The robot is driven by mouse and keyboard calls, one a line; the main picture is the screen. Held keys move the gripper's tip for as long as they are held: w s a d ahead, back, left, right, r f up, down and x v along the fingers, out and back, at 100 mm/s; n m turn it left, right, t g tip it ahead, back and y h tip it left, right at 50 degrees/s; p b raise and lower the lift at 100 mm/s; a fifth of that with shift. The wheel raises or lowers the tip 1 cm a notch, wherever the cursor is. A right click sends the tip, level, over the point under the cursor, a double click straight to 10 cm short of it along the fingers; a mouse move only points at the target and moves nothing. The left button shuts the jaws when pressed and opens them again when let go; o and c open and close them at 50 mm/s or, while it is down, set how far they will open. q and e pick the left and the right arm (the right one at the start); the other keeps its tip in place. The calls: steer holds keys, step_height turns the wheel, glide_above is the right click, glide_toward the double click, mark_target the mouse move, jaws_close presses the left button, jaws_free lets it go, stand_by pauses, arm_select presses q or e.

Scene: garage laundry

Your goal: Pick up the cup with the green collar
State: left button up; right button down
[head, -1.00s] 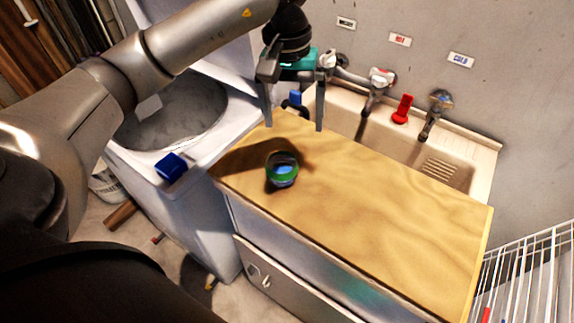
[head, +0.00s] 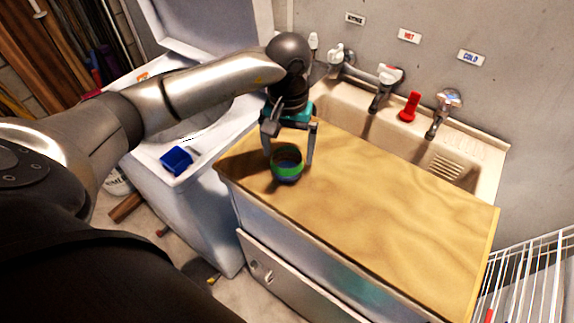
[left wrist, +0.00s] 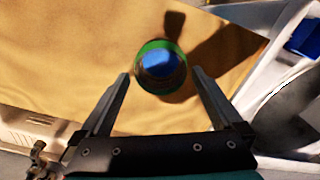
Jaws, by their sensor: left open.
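The cup with the green collar (head: 287,165) stands upright on the wooden board near its left end. It is dark with a green band around the rim and blue inside. In the left wrist view the cup (left wrist: 160,67) sits just beyond the fingertips, between their lines. My left gripper (head: 289,160) is open and empty, pointing down behind the cup, with one finger on each side in the picture. In the left wrist view the gripper (left wrist: 160,76) shows both fingers apart. I cannot tell if a finger touches the cup. My right gripper is not in view.
The wooden board (head: 390,215) is clear to the right of the cup. A sink (head: 465,150) with taps and a red object (head: 409,106) lies behind it. A white washer with a blue box (head: 177,160) stands to the left. A wire rack (head: 535,270) is at right.

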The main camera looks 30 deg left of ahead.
mark_target(287, 161)
arm_select(q)
steer(key=shift+s+f, duration=0.2)
steer(key=shift+f, duration=1.65)
steer(key=shift+c, duration=0.4)
steer(key=c, duration=1.1)
steer(key=shift+r, duration=0.2)
